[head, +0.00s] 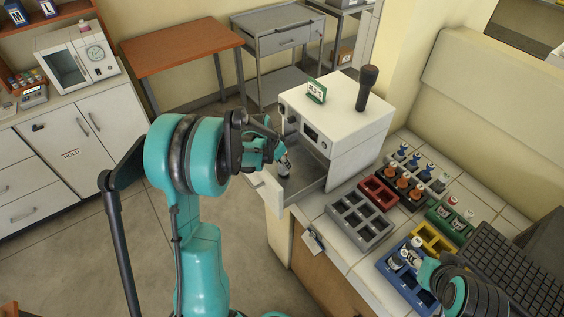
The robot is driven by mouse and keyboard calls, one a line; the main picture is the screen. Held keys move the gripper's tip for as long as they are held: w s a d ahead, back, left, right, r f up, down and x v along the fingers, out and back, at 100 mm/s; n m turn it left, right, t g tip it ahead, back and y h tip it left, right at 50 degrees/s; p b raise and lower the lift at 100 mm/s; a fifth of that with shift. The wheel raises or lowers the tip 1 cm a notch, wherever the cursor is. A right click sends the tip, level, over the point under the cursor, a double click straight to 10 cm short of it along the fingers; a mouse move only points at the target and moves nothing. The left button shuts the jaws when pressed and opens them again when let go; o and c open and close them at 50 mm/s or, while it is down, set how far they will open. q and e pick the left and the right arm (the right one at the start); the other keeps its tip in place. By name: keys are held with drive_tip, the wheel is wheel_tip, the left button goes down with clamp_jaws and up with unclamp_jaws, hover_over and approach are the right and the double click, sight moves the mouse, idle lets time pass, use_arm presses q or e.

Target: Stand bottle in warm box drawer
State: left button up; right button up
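The warm box (340,118) is a white block on the counter, its drawer (308,186) pulled out toward the left with its grey inside showing. A small bottle (284,166) with a white label and dark bands is at the drawer's opening, slightly tilted. My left gripper (278,150) is shut on its upper part. I cannot tell whether the bottle's base touches the drawer floor. My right gripper (428,272) is low at the right, by the blue rack (400,282); its fingers are too hidden to read.
Grey (360,222), red (378,192), yellow (434,238) and green (450,222) racks stand on the tiled counter, with several bottles around them. A keyboard (515,268) lies at the right. A dark-handled object (367,88) and a small green sign (316,92) stand on the warm box.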

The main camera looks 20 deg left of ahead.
use_arm(q)
drive_tip(key=shift+f, duration=0.15)
drive_tip(key=o, duration=1.2)
drive_tip(key=shift+c, duration=0.2)
drive_tip(key=shift+r, duration=0.25)
drive_tip(key=p+v, duration=0.3)
drive_tip(key=v, duration=0.8)
drive_tip(key=s+d+r+n+t, duration=0.1)
drive_tip(key=s+d+r+n, duration=0.1)
drive_tip(key=s+d, duration=0.4)
drive_tip(key=s+d+r+n+t+y, duration=0.1)
drive_tip(key=s+d+r, duration=0.3)
drive_tip(key=s, duration=1)
drive_tip(key=shift+d+n+t, duration=0.4)
drive_tip(key=shift+d, duration=0.65)
